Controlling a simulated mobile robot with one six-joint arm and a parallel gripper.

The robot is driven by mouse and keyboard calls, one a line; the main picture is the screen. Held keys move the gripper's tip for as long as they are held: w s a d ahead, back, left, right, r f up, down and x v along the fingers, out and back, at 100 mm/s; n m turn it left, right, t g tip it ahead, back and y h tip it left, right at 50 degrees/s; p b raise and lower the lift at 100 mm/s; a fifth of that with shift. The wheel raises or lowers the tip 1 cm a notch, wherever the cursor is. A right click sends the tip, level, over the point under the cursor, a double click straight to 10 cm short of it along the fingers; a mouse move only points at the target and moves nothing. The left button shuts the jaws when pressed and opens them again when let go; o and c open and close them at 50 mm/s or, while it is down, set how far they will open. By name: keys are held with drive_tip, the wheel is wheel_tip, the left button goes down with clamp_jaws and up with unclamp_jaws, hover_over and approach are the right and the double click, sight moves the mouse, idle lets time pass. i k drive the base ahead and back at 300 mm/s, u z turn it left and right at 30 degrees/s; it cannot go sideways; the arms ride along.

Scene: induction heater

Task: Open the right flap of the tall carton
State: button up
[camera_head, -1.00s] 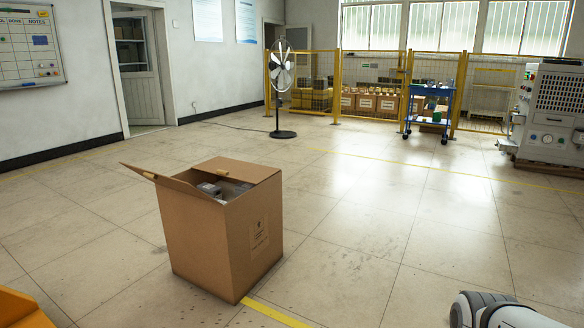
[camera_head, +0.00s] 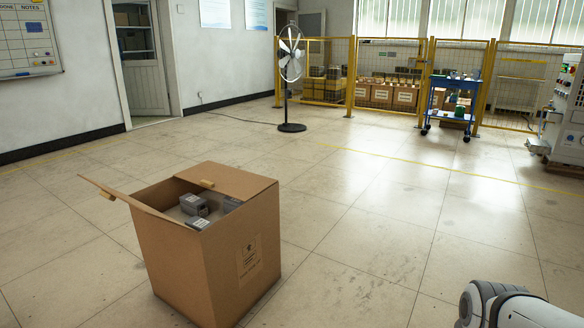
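The tall carton (camera_head: 212,270) stands upright on the floor at lower left, a brown box with a printed label on its right-hand face. Its left flap (camera_head: 128,198) is raised and sticks out to the left. Its right flap (camera_head: 232,181) lies about level over the right and back part of the opening, with a small tan tab on its edge. Several grey parts (camera_head: 196,206) show inside the opening. A white and grey link of my arm shows at the lower right, apart from the carton. My gripper is out of view.
A standing fan (camera_head: 290,75), a yellow mesh fence (camera_head: 352,80) with boxes behind it, and a blue cart (camera_head: 452,105) stand at the back. A grey machine (camera_head: 565,125) is at the right edge. The floor around the carton is clear.

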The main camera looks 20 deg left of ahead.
sight(238, 184)
drive_tip(key=z, duration=0.05)
drive_tip(key=i, duration=2.35)
drive_tip(key=u, duration=2.5)
drive_tip(key=i, duration=1)
